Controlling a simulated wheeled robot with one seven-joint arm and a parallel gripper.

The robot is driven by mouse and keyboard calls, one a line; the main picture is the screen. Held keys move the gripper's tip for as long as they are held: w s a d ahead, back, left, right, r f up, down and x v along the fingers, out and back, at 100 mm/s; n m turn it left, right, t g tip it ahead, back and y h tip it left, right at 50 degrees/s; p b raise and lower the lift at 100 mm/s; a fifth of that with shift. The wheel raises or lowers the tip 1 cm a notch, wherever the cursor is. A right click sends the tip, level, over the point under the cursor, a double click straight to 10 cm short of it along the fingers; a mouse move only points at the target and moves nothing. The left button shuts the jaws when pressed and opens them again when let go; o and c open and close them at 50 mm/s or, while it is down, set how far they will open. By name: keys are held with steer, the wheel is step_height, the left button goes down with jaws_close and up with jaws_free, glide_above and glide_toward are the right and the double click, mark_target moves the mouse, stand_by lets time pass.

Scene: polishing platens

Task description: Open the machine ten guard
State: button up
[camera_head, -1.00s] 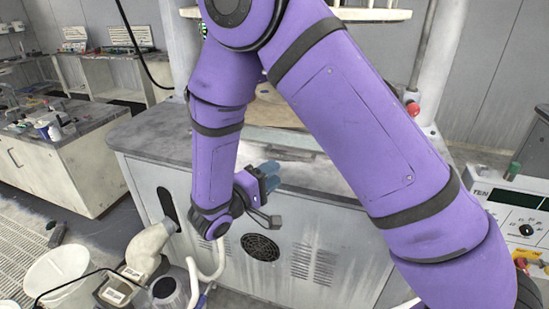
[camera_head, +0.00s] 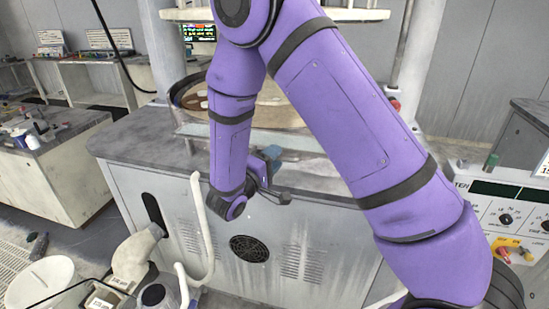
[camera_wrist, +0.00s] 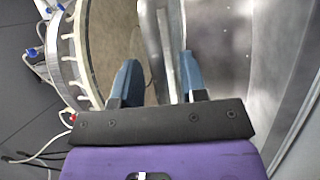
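Machine ten is the grey cabinet (camera_head: 330,215) in the head view; a panel marked TEN (camera_head: 492,205) stands at its right. A pale strip (camera_head: 196,131) lies along the front of its round platen bowl (camera_head: 186,92); I cannot tell if this is the guard. My arm hides much of it. My gripper (camera_head: 271,153) is at the cabinet's front top edge. In the wrist view, my gripper (camera_wrist: 157,75) is open, its blue fingers well apart. A grey metal bar (camera_wrist: 167,45) runs between or beyond them; contact cannot be told.
A white hose (camera_head: 206,235) rises before the cabinet. A white bucket (camera_head: 38,285) and a pale jointed fitting (camera_head: 135,255) stand at lower left. A bench (camera_head: 55,170) stands at left, with floor between. The wrist view shows a curved rim with pale tubes (camera_wrist: 80,50).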

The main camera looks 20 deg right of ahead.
steer(key=shift+w+d, duration=0.1)
steer(key=shift+d, duration=0.1)
jaws_close()
steer(key=shift+r, duration=0.1)
steer(key=shift+w+d+r+n+g+y, duration=0.1)
steer(key=shift+r+n+g+y, duration=0.1)
steer(key=shift+r+y, duration=0.4)
steer(key=shift+w+r+n+g+y, duration=0.1)
steer(key=shift+r+n+g+y, duration=0.1)
steer(key=shift+r+y, duration=0.4)
steer(key=shift+r, duration=0.1)
jaws_free()
steer(key=shift+s, duration=0.1)
steer(key=v, duration=1)
steer(key=shift+a+h, duration=0.3)
steer(key=shift+a, duration=0.1)
